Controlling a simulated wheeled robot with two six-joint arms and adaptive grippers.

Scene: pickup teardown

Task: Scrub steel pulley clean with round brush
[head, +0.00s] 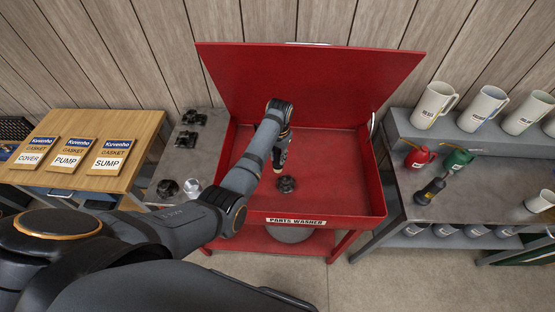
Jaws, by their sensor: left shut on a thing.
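A dark, round, lobed part (287,184), which looks like the pulley, lies on the floor of the red parts washer (345,190). My left gripper (280,160) reaches down into the washer, just behind and above this part. It is shut on a small tan and dark thing, apparently the round brush, mostly hidden by the fingers. I cannot tell whether the brush touches the part; a small gap seems to show. My right gripper is not in view.
The washer's red lid (310,85) stands open behind. A grey bench (180,160) at left bears dark parts and a shiny silver part (192,187). The right bench (480,200) holds a red oil can (418,158), a green can (458,160) and jugs. Gasket packs (110,155) lie far left.

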